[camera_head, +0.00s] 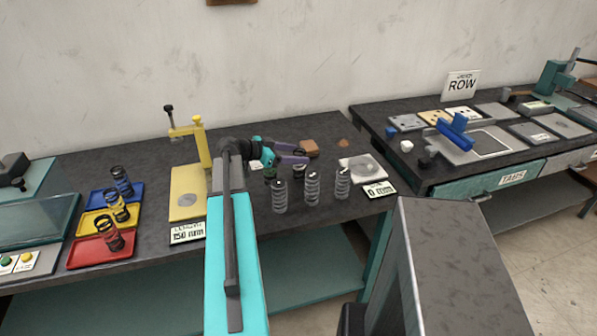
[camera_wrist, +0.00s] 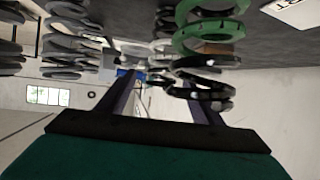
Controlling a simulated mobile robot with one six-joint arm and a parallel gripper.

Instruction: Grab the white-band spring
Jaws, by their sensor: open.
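My gripper (camera_head: 304,155) is open over the dark bench, its purple fingers pointing right, behind a row of grey springs. In the wrist view, which looks upside down, both fingers (camera_wrist: 163,85) are spread. A spring with a green band (camera_wrist: 210,38) and dark coils is close by the right finger; I cannot tell whether they touch. Pale coils (camera_wrist: 160,48) show near the middle, beyond the fingers. Three upright grey springs, left (camera_head: 279,196), middle (camera_head: 312,188) and right (camera_head: 342,184), stand in front of the gripper. I cannot make out which spring has the white band.
A yellow press (camera_head: 188,190) with a 150 mm sign stands left of my arm. A pale plate (camera_head: 363,168) lies right of the springs. A brown block (camera_head: 310,147) is behind the fingers.

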